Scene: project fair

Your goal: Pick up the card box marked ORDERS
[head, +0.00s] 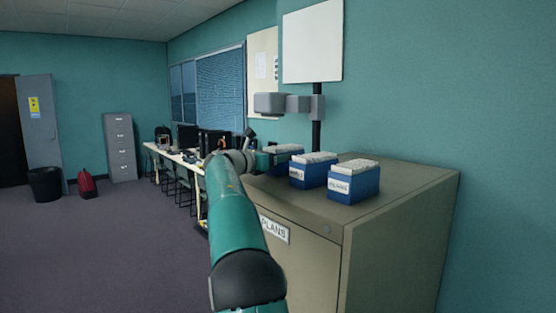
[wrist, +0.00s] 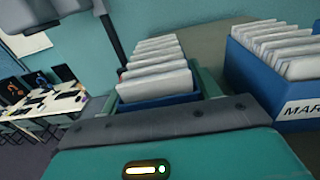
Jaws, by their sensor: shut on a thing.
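Three blue card boxes full of white cards are in a row on a tan cabinet in the head view. My gripper (head: 265,160) is at the leftmost box (head: 287,149), its arm reaching in from below. In the wrist view my gripper (wrist: 158,97) is shut on this box (wrist: 155,102), with a finger on each side. Its label is hidden, so I cannot read whether it says ORDERS. I cannot tell whether it is clear of the cabinet top. The middle box (head: 308,174) and right box (head: 357,187) stand apart from it; their labels are too small to read.
In the wrist view a neighbouring box (wrist: 265,95) with a label starting MAR stands close to the right finger. The cabinet (head: 400,185) has a PLANS label on its front. A dark post with a grey bracket (head: 285,104) rises behind the boxes. Desks (head: 175,156) are beyond.

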